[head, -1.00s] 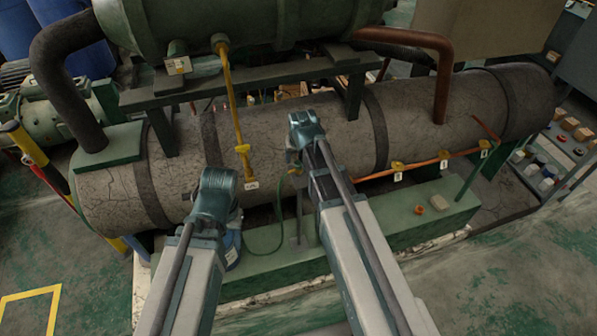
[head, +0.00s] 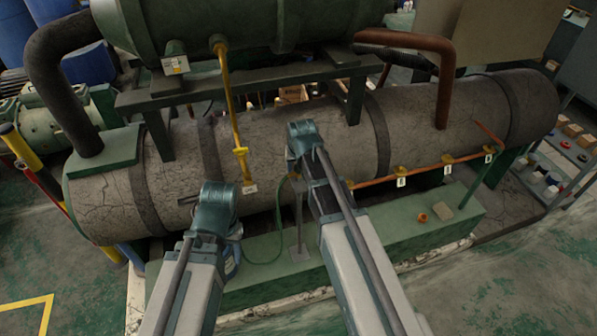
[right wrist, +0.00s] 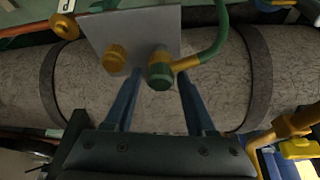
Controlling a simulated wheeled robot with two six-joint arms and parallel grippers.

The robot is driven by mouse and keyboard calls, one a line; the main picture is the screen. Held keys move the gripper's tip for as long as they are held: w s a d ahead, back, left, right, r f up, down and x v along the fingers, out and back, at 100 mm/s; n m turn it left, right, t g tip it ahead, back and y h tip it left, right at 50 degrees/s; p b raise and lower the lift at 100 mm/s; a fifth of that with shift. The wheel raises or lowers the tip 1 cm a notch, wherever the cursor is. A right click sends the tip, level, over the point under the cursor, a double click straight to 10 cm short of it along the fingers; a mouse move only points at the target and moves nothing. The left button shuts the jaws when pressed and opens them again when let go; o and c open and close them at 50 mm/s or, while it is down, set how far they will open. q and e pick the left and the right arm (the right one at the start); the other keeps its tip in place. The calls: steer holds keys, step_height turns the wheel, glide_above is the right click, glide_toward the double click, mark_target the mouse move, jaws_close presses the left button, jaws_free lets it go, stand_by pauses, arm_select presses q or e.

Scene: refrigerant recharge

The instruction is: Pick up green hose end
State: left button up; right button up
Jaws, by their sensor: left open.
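In the right wrist view the green hose end (right wrist: 160,76), with a dark green grip and a brass collar, sits on a grey plate (right wrist: 128,25). Its green hose (right wrist: 216,45) curves up to the right. My right gripper (right wrist: 159,84) is open, with one finger on each side of the hose end; I cannot tell whether they touch it. In the head view the green hose (head: 279,225) hangs in a loop below my right gripper (head: 303,143), whose fingers are hidden there. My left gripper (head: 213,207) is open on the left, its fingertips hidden.
A brass fitting (right wrist: 115,57) is on the plate just left of the hose end. The large cracked grey tank (head: 420,120) lies close behind. A yellow pipe (head: 231,110) and an orange pipe (head: 420,168) run nearby. A blue cylinder (head: 232,258) stands beside my left gripper.

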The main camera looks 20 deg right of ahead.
mark_target(298, 166)
jaws_close()
steer(key=shift+r, duration=0.1)
steer(key=shift+r+p, duration=0.9)
steer(key=shift+p, duration=0.05)
step_height(298, 166, up, 2)
steer(key=shift+p, duration=1.05)
steer(key=s+d+r+p, duration=0.1)
steer(key=s+d, duration=0.8)
steer(key=d, duration=0.4)
steer(key=shift+d, duration=0.15)
